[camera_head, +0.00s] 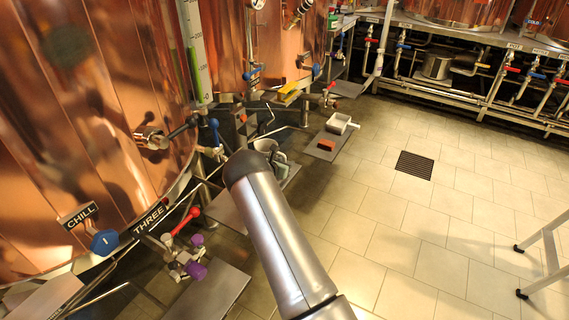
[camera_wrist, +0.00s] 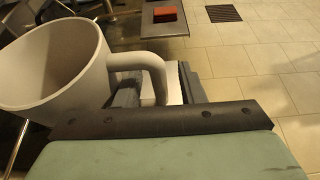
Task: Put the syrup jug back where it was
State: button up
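The grey syrup jug (camera_wrist: 50,62) fills the left of the wrist view, upright or nearly so, with its wide mouth toward the camera. Its loop handle (camera_wrist: 158,75) points right. My gripper (camera_wrist: 157,92) has one dark finger in the handle loop and the other to the right of the handle. A pale gap shows between handle and right finger, so the fingers look apart around it. In the head view the jug (camera_head: 266,145) shows partly behind my arm, beside the copper vessel. Its base is hidden, so I cannot tell whether it rests on anything.
Copper vessels (camera_head: 100,130) with valves line the left. A floor drain (camera_head: 414,165) and ladder legs (camera_head: 545,255) are right. The tiled floor between is clear.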

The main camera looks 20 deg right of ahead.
jog(key=shift+r, duration=0.1)
jog(key=shift+r+p, duration=0.25)
jog(key=shift+p, duration=0.1)
jog(key=p+v, duration=0.1)
jog(key=v, duration=1)
jog(key=s+r+m+g+y, duration=0.1)
jog(key=s+r+m+g, duration=0.2)
jog(key=s+r+m, duration=0.55)
jog(key=s+r+m+g+y, duration=0.2)
jog(key=s+r+m+g, duration=0.3)
jog(key=s, duration=0.7)
jog(key=s+a+r+m+y, duration=0.2)
jog(key=s+a+m, duration=0.3)
jog(key=s, duration=0.7)
jog(key=s+a+r+m+y, duration=0.1)
jog(key=s+a+m+y, duration=0.4)
jog(key=s+a, duration=0.4)
jog(key=s+m, duration=0.1)
jog(key=s, duration=0.3)
jog(key=shift+a+r+y, duration=0.25)
jog(key=shift+r+y, duration=0.05)
jog(key=shift+r, duration=0.1)
jog(key=shift+w+m, duration=0.1)
jog(key=shift+m, duration=0.15)
